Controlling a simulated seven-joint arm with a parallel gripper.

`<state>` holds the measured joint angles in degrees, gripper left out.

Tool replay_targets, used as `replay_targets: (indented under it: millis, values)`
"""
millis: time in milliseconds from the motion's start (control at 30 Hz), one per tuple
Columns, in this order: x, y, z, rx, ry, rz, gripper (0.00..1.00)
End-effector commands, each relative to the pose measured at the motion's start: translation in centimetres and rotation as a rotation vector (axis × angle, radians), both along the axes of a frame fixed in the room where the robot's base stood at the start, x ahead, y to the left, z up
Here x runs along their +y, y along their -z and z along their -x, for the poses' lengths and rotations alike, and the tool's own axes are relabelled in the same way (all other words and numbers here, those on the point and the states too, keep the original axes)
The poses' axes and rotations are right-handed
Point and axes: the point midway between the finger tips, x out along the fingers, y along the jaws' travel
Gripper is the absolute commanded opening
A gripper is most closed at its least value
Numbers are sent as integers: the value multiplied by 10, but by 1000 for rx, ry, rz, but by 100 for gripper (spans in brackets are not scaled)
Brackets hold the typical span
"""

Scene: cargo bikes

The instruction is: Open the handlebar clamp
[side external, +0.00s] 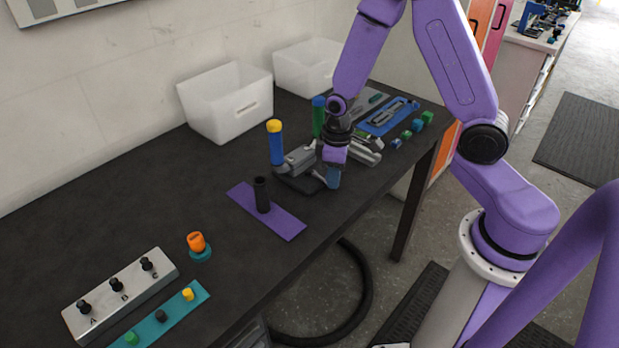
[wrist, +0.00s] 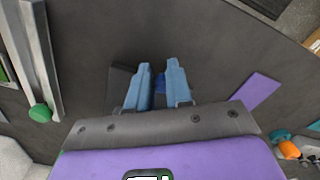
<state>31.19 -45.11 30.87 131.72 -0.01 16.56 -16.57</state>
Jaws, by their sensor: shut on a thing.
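The clamp (side external: 297,159) is a grey device on a dark base on the bench. A blue upright post with a yellow top (side external: 275,145) stands at its left side, and a green post (side external: 318,117) stands behind. My gripper (side external: 333,179) points down at the clamp's right front side, low over the bench. In the wrist view its two light blue fingers (wrist: 158,88) are close together with a small dark blue part (wrist: 160,84) between them. They are shut on this part. Which part of the clamp it is I cannot tell, as my wrist hides it in the side view.
A purple plate with a black post (side external: 262,195) lies to the left. An orange knob (side external: 196,241), a grey panel with black knobs (side external: 118,292) and a teal strip are nearer. White bins (side external: 227,101) stand behind. A blue tray (side external: 388,117) and small blocks lie right. The bench's front edge is close.

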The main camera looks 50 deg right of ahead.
Motion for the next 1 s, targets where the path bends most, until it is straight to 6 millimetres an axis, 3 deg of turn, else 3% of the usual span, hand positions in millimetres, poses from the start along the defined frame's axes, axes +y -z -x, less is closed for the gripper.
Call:
replay_targets:
  millis: [33, 200, 933, 1000]
  values:
    - [-11, 6, 8, 28, 27, 7, 0]
    - [-17, 6, 8, 27, 26, 6, 0]
    - [-21, 4, 2, 10, 15, 2, 0]
    - [-20, 3, 0, 6, 13, 2, 21]
